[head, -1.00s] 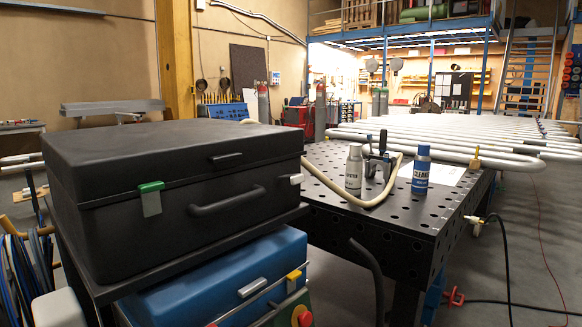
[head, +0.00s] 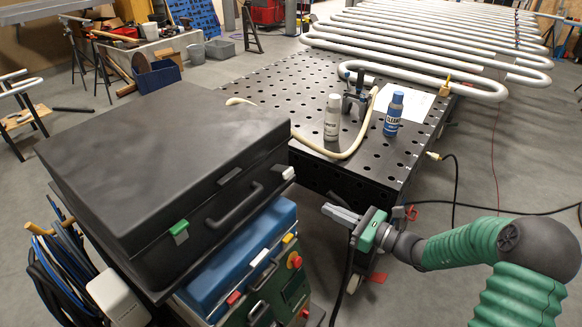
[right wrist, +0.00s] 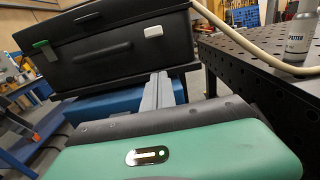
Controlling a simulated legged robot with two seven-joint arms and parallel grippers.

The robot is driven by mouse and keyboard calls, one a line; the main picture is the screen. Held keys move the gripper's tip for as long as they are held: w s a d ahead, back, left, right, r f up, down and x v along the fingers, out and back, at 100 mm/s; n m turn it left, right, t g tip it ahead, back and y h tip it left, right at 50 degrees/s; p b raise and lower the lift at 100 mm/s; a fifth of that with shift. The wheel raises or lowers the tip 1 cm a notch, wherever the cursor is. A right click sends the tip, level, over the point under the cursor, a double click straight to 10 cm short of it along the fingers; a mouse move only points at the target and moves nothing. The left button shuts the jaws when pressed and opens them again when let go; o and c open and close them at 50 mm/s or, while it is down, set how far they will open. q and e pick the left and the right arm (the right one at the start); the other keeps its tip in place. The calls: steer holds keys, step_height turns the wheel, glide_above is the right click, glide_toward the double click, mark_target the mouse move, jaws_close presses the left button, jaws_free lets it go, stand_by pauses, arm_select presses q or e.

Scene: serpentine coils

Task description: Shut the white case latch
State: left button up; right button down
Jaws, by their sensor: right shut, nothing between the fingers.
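The white case latch (head: 288,173) is a small tab at the right end of the front of the black case (head: 140,150). It also shows in the right wrist view (right wrist: 153,31), near the lid seam. In the head view it seems to stand out from the case front, but how far it is turned is hard to tell. A green latch (head: 179,229) is at the left of the same front. My right gripper (head: 328,209) is shut and empty, in front of the case, lower and to the right of the white latch, apart from it. My left gripper is not in view.
The black case sits above a blue case (head: 235,255). A perforated black table (head: 275,100) stands close on the right, bearing a grey bottle (head: 332,120), a blue bottle (head: 393,115) and a cream hose (head: 350,150). Blue cables hang at the left. Floor shows between case and table.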

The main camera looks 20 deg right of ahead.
mark_target(282, 172)
steer(key=shift+w+f, duration=0.1)
steer(key=w+a+r, duration=0.3)
steer(key=w+a, duration=0.3)
steer(key=w, duration=0.2)
steer(key=shift+w+a+r+p, duration=0.25)
steer(key=shift+a+r+p, duration=0.15)
